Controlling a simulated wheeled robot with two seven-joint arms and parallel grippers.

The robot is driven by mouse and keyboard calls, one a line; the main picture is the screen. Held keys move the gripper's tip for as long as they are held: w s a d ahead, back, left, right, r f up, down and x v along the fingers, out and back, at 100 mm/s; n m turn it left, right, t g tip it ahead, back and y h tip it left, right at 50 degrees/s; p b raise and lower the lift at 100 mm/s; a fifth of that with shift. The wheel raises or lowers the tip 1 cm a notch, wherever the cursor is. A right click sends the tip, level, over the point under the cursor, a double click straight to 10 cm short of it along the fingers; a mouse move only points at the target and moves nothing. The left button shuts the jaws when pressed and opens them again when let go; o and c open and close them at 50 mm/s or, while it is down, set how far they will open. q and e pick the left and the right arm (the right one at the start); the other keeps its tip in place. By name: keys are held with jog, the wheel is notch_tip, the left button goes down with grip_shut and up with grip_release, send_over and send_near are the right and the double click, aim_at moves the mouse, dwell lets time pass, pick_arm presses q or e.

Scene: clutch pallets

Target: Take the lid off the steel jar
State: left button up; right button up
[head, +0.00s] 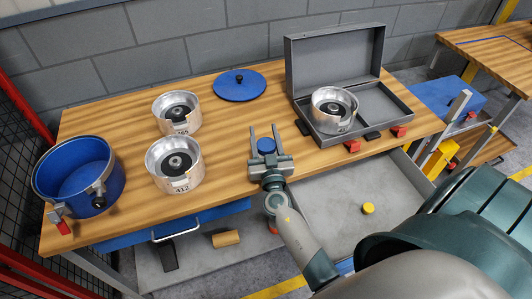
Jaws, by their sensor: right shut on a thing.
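My right gripper (264,132) is over the middle of the wooden table, its two fingers pointing toward the back. Between its fingers is a small round blue lid (266,146), and the gripper is shut on it. No steel jar body shows clearly beneath; the gripper hides that spot, and I cannot tell whether the lid is on a jar or lifted. My left gripper is not in view.
Steel drums (175,165) and (180,112) stand left. A blue pot (112,180) is at the left edge; a large blue lid with a black knob (239,86) lies at the back. An open grey case (378,118) holds another drum. Table (225,140) is bare around the gripper.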

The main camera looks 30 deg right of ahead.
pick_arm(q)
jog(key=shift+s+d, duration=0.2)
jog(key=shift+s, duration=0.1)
pick_arm(e)
jog(key=shift+r, duration=0.2)
jog(key=shift+r, duration=0.55)
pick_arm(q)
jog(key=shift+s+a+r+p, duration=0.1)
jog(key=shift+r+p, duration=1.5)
pick_arm(e)
jog(key=s+d+r, duration=0.5)
jog(key=s+r, duration=0.4)
jog(key=s, duration=0.1)
jog(key=shift+s+d+r, duration=0.2)
jog(key=shift+d+r, duration=0.05)
jog(key=o, duration=0.6)
jog(key=shift+c, duration=0.2)
jog(key=c, duration=0.7)
